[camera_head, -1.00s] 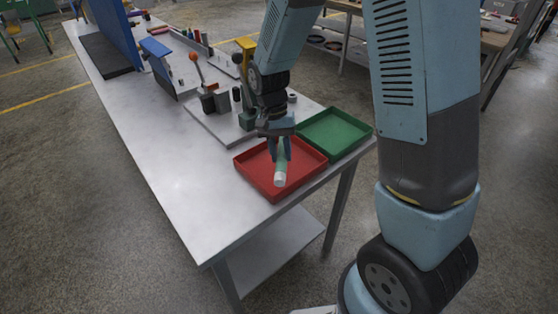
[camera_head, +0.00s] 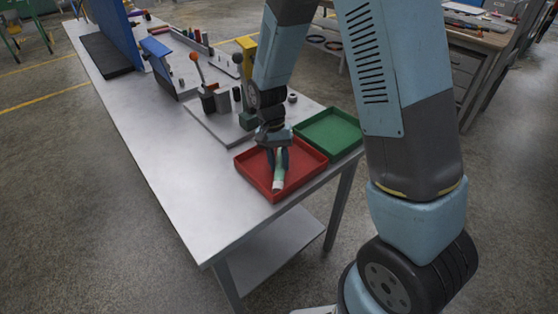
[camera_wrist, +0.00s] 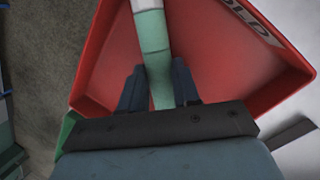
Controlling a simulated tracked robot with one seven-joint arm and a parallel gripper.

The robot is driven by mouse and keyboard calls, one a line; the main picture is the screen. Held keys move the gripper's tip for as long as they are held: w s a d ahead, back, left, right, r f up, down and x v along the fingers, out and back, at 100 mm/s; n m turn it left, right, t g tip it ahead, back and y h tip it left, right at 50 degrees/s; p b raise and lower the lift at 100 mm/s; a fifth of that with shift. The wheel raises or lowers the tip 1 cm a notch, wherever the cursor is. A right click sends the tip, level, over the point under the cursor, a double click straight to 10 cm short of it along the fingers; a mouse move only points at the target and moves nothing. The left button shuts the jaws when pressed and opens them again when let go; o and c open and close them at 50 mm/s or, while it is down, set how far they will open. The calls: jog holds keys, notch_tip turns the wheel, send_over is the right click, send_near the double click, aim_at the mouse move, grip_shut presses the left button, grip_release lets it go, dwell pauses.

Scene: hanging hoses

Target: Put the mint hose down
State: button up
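The mint hose (camera_head: 279,168) is a short pale green tube with a white end. It is tilted in the head view, its white end low inside the red tray (camera_head: 247,170). I cannot tell whether it touches the tray floor. My gripper (camera_head: 277,162) is over the red tray with a finger on each side of the hose. In the wrist view my gripper (camera_wrist: 159,80) is shut on the mint hose (camera_wrist: 153,45), with both fingers close against its sides. The red tray (camera_wrist: 225,75) lies beneath, with partly visible lettering. The hose's far part is hidden behind my gripper.
A green tray (camera_head: 330,132) stands right beside the red one. Behind are a grey fixture plate (camera_head: 208,125) with a lever and blocks, and a blue panel (camera_head: 115,35). The bench top (camera_head: 165,150) is clear to the left. The bench edge is close to the red tray.

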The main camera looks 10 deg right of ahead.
jog(key=o, duration=0.4)
jog(key=shift+o, duration=0.2)
jog(key=v, duration=1.2)
jog(key=s+d+r+n+t+y, duration=0.15)
jog(key=s+d+r+t, duration=0.4)
jog(key=d+r, duration=0.7)
jog(key=s+d+r+t, duration=0.1)
jog(key=s+d+r, duration=0.2)
jog(key=s, duration=0.3)
jog(key=s+d+r+t, duration=0.2)
jog(key=s+r, duration=0.2)
jog(key=s, duration=0.3)
jog(key=shift+s+d+r+n, duration=0.2)
jog(key=shift+s+d+n, duration=0.1)
jog(key=shift+d+n, duration=0.15)
jog(key=shift+a, duration=0.1)
